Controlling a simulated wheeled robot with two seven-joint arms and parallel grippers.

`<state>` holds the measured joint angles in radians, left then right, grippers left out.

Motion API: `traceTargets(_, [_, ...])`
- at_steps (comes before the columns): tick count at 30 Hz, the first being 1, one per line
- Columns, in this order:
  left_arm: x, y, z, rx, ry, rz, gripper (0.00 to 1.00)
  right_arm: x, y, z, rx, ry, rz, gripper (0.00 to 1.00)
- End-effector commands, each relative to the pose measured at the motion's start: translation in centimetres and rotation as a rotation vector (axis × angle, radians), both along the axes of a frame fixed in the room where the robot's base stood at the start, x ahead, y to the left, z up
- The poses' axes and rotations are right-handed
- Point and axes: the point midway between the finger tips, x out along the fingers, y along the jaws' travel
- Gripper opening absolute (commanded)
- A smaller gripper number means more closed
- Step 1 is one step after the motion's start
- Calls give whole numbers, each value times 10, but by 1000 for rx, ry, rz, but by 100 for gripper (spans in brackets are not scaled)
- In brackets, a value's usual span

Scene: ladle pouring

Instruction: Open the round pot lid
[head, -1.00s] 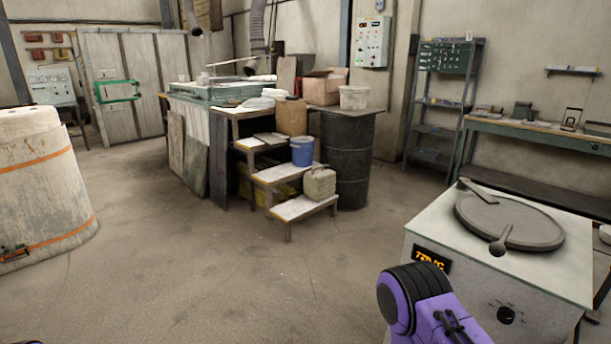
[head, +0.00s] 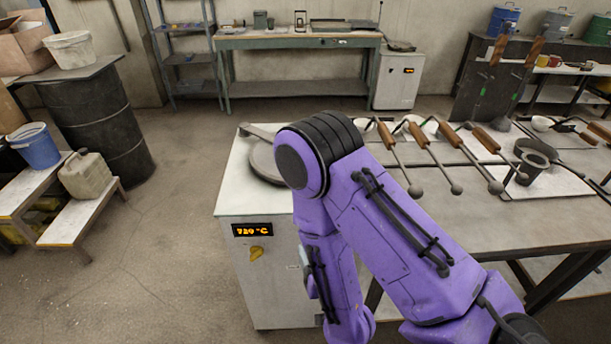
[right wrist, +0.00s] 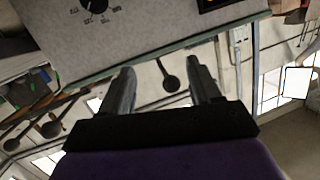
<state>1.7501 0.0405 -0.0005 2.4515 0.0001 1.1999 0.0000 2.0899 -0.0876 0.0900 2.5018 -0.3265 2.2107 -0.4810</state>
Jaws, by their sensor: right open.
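The round pot lid (head: 264,162) is a flat grey disc on top of the white furnace (head: 268,290). In the head view my purple right arm covers most of it, so its front handle is hidden. A flat grey bar (head: 258,132) shows at its back left. My right gripper (right wrist: 160,78) is open and appears empty in the right wrist view, close to the furnace's front panel and top edge. A dark ball-ended rod (right wrist: 170,85) shows between its fingers; I cannot tell whether it belongs to the lid. My left gripper is not in view.
A grey table (head: 500,215) right of the furnace holds several wooden-handled ladles and a dark cup (head: 531,167). A workbench (head: 295,45) stands at the back. A black drum (head: 100,125) and steps with a blue bucket (head: 34,146) stand left. Floor left of the furnace is free.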

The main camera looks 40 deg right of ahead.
Motion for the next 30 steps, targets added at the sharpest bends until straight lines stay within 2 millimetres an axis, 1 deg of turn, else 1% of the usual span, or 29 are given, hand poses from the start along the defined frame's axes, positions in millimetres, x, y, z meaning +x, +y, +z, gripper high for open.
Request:
traceTargets(1, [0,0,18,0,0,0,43,5,0,38,-12,-78,-7,63])
traceTargets(3, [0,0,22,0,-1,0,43,9,-1,61,-22,-153,-22,63])
traceTargets(4, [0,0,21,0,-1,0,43,10,-1,65,-25,-173,-26,63])
traceTargets(6, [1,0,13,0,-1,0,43,15,-3,66,-27,-197,-35,63])
traceTargets(8, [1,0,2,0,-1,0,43,23,-6,63,-26,-201,-37,63])
traceTargets(10, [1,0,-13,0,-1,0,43,34,-10,60,-23,-201,-37,63])
traceTargets(11, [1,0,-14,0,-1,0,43,40,-12,62,-22,-201,-36,63])
traceTargets(12, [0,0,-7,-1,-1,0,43,50,-15,68,-22,-200,-35,63])
traceTargets(14, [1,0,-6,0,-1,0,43,63,-21,68,-24,-198,-35,63])
traceTargets(15, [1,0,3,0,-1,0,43,72,-23,72,-24,-195,-32,63])
traceTargets(18, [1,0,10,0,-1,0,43,90,-30,71,-25,-193,-32,63])
traceTargets(21, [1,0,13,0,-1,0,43,102,-33,70,-24,-193,-30,63])
traceTargets(24, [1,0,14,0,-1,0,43,108,-36,69,-26,-192,-28,63])
traceTargets(30, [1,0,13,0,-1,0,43,110,-36,67,-25,-191,-28,63])
